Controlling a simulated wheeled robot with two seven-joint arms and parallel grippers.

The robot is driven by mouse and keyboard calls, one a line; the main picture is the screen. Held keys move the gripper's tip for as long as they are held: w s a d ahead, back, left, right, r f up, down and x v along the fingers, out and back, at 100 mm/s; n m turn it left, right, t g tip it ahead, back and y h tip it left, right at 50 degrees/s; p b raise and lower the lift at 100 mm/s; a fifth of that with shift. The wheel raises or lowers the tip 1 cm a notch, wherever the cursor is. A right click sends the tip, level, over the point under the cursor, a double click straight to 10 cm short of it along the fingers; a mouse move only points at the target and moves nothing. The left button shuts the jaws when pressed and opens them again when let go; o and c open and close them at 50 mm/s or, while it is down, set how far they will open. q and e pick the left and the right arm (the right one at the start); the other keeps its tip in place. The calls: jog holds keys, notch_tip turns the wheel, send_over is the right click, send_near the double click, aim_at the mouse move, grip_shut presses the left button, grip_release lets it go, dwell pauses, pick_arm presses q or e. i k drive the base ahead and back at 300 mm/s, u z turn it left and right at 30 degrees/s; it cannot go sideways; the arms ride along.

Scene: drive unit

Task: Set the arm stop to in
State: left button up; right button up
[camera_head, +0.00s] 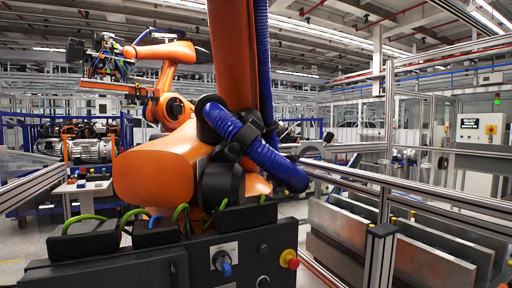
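A dark control box (195,272) stands in front at the bottom of the head view. A red mushroom button on a yellow base (289,259) sits at its right end and looks like a stop button; I cannot tell whether it is in or out. A blue knob (222,264) on a light plate sits left of it, with small dark round fittings between. No label that I can read marks the arm stop. Neither my left nor my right gripper is in view.
A large orange industrial arm (165,178) with a thick blue hose (255,145) rises right behind the box. Black connectors with green and blue cables (85,236) line its top. Metal rails and a post (378,255) stand at the right.

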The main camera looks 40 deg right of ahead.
aim_at(293, 263)
jog(key=u, duration=0.25)
jog(key=k, duration=0.4)
jog(key=z, duration=1.05)
jog(key=i, duration=0.9)
jog(key=z, duration=0.6)
